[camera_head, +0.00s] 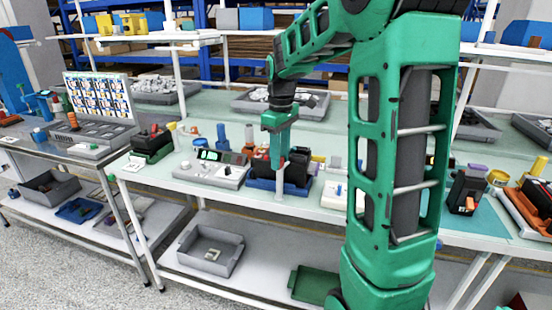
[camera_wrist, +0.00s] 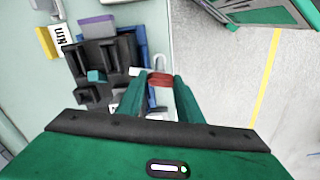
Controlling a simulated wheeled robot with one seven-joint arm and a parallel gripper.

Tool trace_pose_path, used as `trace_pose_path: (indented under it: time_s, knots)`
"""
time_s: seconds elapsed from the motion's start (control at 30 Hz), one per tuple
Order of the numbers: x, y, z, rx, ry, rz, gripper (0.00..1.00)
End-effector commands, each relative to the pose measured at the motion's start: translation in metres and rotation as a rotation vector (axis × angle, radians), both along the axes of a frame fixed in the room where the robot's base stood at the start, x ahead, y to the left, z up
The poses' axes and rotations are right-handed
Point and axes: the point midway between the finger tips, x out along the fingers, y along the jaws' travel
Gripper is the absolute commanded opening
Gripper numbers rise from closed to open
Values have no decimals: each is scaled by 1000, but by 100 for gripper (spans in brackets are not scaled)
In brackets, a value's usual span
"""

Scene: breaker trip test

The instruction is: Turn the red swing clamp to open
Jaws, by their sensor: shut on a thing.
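The red swing clamp (camera_wrist: 160,80) shows in the wrist view between the two green fingers of my gripper (camera_wrist: 160,96). The fingers are shut on it, and they hide part of it. A grey curved metal piece stands just beyond the red part. A black breaker block (camera_wrist: 100,55) sits to the left of the fingers, in a blue fixture (camera_wrist: 141,45). In the head view my gripper (camera_head: 279,166) points down in front of the black block (camera_head: 296,172). The red clamp is hard to make out there.
A grey meter box with a green display (camera_head: 210,156) stands left of the fixture on the pale bench. A white box (camera_head: 335,194) lies to the right. The bench edge is close to my gripper, with open floor beyond.

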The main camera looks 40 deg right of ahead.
Motion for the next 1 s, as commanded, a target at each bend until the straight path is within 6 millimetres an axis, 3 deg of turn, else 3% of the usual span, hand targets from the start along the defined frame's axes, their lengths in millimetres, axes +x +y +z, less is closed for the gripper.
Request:
trace_pose_path:
  time_s: [1.0]
  knots:
    - [0, 0, 1, -1, 1, -958, 10]
